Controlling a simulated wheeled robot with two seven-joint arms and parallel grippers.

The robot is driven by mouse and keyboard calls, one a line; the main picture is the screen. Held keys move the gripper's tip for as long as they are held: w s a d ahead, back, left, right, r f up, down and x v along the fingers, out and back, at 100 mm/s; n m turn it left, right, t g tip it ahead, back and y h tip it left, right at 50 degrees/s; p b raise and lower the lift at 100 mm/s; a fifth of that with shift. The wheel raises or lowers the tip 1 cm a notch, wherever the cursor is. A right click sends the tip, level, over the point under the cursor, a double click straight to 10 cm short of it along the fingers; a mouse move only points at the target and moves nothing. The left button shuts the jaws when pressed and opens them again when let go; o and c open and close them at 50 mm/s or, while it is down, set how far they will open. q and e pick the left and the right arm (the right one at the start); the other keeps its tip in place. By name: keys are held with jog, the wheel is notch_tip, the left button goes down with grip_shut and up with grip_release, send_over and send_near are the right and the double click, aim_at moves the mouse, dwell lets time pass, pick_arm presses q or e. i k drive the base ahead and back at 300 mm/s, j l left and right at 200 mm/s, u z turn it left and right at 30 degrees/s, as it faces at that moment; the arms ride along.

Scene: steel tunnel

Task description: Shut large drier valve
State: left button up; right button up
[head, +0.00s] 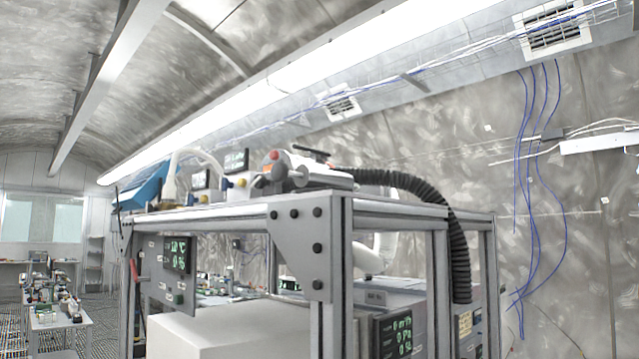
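Neither of my grippers shows in the head view. No part is clearly marked as the large drier valve. On top of the metal frame rack (395,209) sits equipment with a red knob (275,155) and a grey cylindrical fitting (287,178). A black lever-like part (313,152) lies just right of it, looking about level. A red handle (134,271) is on the left side of the rack, partly seen at the edge of a grey panel (165,290). I cannot tell which of these is the valve.
A black corrugated hose (450,215) arches over the rack's right side. A white box (235,333) stands inside the rack's lower front. Panels with green displays (398,335) sit in the rack. Blue cables (530,190) hang on the right wall. Workbenches (52,317) stand far left.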

aim_at(224, 185)
jog(key=j+z, duration=0.25)
jog(key=j, duration=0.6)
jog(key=j+z, duration=0.25)
jog(key=j, duration=0.6)
jog(key=k, duration=0.05)
